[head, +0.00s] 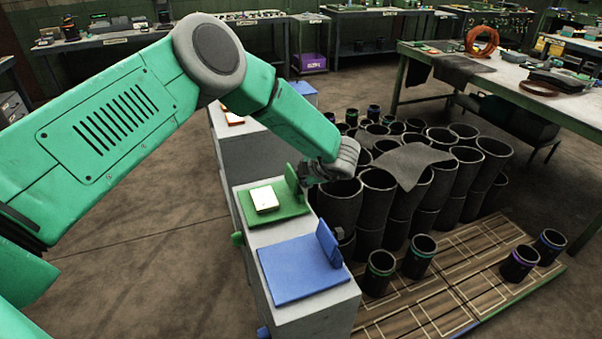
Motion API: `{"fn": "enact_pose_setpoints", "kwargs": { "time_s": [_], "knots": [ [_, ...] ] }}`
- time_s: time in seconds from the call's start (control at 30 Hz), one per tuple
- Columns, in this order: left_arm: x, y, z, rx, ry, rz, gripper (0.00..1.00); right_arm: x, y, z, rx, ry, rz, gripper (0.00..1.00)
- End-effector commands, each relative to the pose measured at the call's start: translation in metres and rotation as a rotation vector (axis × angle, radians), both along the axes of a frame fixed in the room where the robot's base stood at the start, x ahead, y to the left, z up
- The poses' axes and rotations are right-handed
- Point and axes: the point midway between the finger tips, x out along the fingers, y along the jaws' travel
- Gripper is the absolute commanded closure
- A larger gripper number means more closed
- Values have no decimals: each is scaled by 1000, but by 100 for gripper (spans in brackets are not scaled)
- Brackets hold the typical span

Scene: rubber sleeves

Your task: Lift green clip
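A green pad (286,208) lies on the grey cabinet top, with a small white block (264,199) on it. A green upright piece (293,180), which looks like the green clip, stands at the pad's right edge. My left arm reaches in from the left. Its dark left gripper (312,178) is beside the upright piece, on its right side, close to or touching it. The fingers are small and dark against the black sleeves, so I cannot tell whether they are open or shut. My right gripper is not in view.
A blue pad (295,272) with a blue upright piece (329,243) lies nearer on the cabinet. Many black sleeves (340,204) stand close on the right, a dark cloth (410,162) over some. Banded sleeves (419,256) stand on a wooden pallet (430,300). Left floor is clear.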

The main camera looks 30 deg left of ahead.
Motion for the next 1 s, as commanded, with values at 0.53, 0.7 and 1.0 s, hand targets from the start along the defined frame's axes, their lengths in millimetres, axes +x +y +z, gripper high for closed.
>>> {"fn": "enact_pose_setpoints", "kwargs": {
  "time_s": [0.53, 0.7, 1.0],
  "knots": [
    [3, -4, 1, 10, 10, -9, 80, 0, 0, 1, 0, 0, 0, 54],
    [2, -3, 1, 11, 11, -6, 56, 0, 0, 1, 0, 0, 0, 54],
    [-1, -4, 4, 11, 13, -4, 56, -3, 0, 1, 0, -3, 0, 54]
  ]
}}
